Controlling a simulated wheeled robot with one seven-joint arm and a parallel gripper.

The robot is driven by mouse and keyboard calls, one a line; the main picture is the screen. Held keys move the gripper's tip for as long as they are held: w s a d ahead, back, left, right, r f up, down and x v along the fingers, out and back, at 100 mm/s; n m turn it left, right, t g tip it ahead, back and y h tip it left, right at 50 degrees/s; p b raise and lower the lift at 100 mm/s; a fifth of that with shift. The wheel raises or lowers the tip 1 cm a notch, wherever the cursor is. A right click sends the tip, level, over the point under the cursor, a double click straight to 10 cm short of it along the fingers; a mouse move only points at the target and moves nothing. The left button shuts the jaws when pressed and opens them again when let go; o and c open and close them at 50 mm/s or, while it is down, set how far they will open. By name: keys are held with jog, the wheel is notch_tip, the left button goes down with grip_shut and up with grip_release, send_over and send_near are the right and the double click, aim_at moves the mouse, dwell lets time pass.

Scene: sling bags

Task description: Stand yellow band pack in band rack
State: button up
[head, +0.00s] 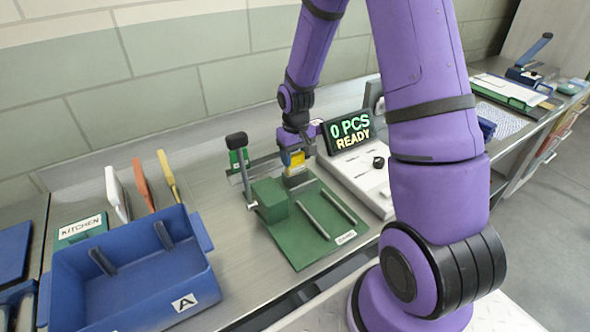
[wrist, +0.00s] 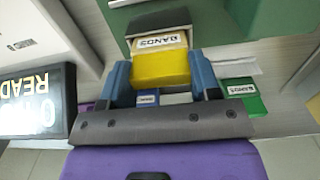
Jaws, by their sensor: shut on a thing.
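The yellow band pack (wrist: 160,70), with a white BANDS label, is held between the blue fingers of my gripper (wrist: 158,80) in the wrist view. In the head view the yellow pack (head: 294,160) shows under my gripper (head: 291,152), just above a small dark grey holder (head: 297,179) on a green base. The grey holder (wrist: 158,22) lies just beyond the pack's labelled end in the wrist view; I cannot tell whether they touch. A green pack (wrist: 243,95) and a blue pack (wrist: 147,100) appear near the fingers. Which part is the band rack is unclear.
The green base (head: 305,225) carries two rods and a green block; a black-topped lever (head: 237,141) stands at its left. A white device with a display reading 0 PCS READY (head: 348,131) is close on the right. A blue bin (head: 135,275) stands at the left.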

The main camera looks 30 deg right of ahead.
jog(key=shift+r, duration=3.75)
jog(key=shift+r, duration=0.1)
jog(key=shift+r, duration=1.95)
